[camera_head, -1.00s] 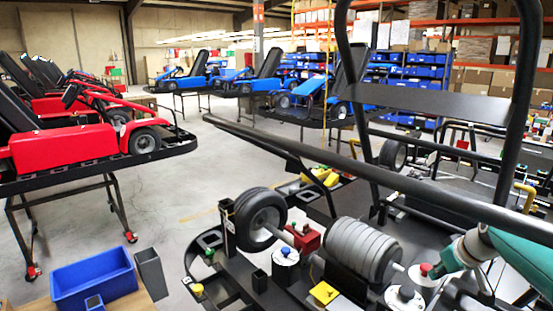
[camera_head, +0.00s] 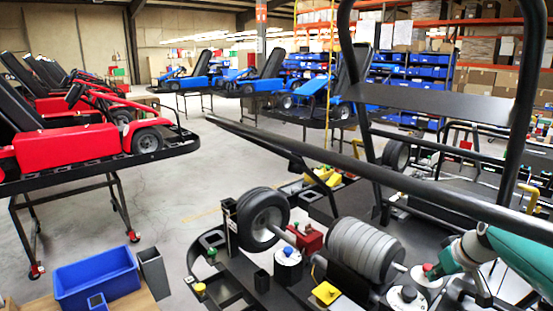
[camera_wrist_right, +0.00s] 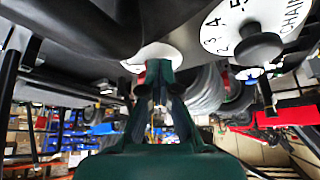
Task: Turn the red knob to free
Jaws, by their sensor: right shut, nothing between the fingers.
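The red knob (camera_head: 427,267) sits on a round white dial plate (camera_head: 421,281) at the lower right of the head view. My right gripper (camera_head: 438,268) is shut and empty, with its tip close beside the red knob; I cannot tell whether they touch. In the right wrist view the gripper (camera_wrist_right: 158,78) points at a white dial plate (camera_wrist_right: 150,55), and its fingers cover the middle of that plate. The red knob does not show clearly there, and its pointer and markings are unreadable in both views. My left gripper is out of view.
A black knob (camera_head: 408,294) on a numbered dial stands just left of the red one; it also shows in the wrist view (camera_wrist_right: 258,48). A black frame bar (camera_head: 400,180) crosses above.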

